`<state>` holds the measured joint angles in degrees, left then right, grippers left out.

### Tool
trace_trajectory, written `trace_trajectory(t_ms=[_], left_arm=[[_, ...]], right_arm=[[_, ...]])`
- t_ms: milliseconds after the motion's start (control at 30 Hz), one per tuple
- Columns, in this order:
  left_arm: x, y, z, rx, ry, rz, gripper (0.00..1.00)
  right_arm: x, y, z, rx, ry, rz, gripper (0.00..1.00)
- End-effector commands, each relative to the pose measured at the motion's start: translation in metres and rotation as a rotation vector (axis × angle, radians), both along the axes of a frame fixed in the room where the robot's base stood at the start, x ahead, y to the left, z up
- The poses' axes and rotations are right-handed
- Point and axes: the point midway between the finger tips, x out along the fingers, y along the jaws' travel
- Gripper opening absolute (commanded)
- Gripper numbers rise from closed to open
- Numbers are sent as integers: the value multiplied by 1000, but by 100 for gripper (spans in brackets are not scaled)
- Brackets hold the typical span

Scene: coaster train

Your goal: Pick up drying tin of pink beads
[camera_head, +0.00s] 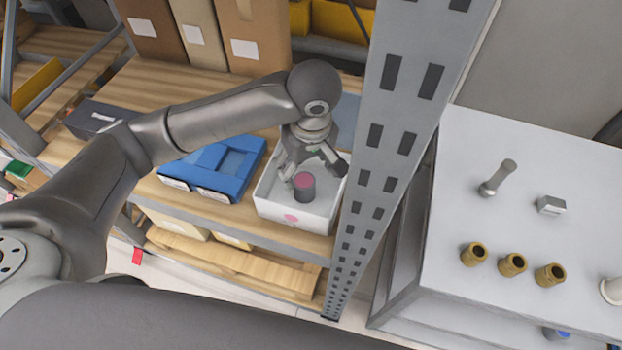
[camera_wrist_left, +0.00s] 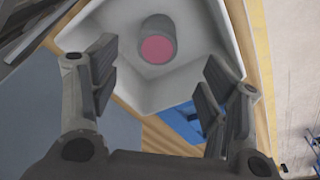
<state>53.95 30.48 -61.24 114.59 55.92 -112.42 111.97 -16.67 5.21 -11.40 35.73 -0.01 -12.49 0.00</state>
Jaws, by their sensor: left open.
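The drying tin of pink beads (camera_head: 304,187) is a small dark grey cylinder with a pink top. It stands upright in a white open box (camera_head: 285,216) with a pink dot on its front, on the wooden shelf. My left gripper (camera_head: 312,176) is over the box, right by the tin. In the left wrist view the tin (camera_wrist_left: 157,42) is beyond the fingertips, between them and towards the top. My left gripper (camera_wrist_left: 160,75) is open and empty there. My right gripper is not in view.
A blue tray (camera_head: 215,168) stands left of the white box. A grey perforated post (camera_head: 385,150) rises close on the right. Cardboard boxes (camera_head: 255,38) stand behind. A white table (camera_head: 480,235) on the right holds several brass-coloured fittings (camera_head: 512,265).

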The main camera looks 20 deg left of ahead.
Motion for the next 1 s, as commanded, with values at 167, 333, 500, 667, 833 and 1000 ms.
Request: trace_trajectory(t_ms=[167,333,500,667,833,1000], left_arm=[[2,4,-29,4,5,1,70],[5,5,-48,2,3,1,70],[7,6,-60,4,3,0,70],[12,7,-83,4,4,0,70],[14,9,-100,2,1,-2,70],[14,9,-102,2,0,-2,70]], right_arm=[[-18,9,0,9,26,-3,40],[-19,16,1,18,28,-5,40],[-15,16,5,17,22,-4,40],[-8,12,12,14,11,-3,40],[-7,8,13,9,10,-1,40],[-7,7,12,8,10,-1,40]])
